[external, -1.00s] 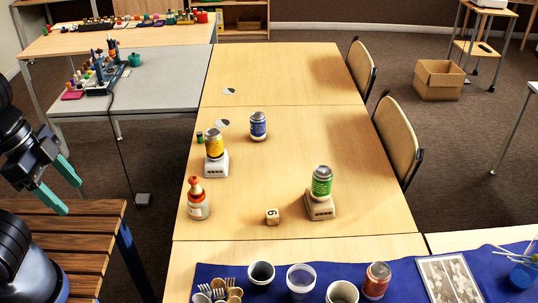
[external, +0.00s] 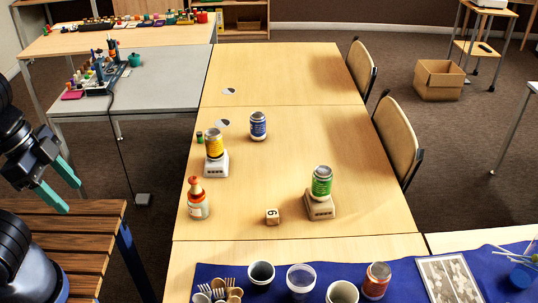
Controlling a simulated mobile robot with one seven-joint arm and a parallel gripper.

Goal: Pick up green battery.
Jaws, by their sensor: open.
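A small green cylinder (external: 199,137), which looks like the green battery, stands upright on the wooden table near its left edge. It is just left of and behind a yellow can. My gripper (external: 64,192), with two teal fingers, is at the far left over the slatted wooden bench. The fingers are apart with nothing between them. It is well to the left of the green cylinder and not touching it.
The yellow can (external: 214,143) stands on a white scale (external: 215,163). A green can (external: 322,181) stands on another scale (external: 320,207). A blue can (external: 258,126), an orange-topped bottle (external: 198,200) and a numbered cube (external: 272,216) stand on the table. The bench (external: 70,235) lies below my gripper.

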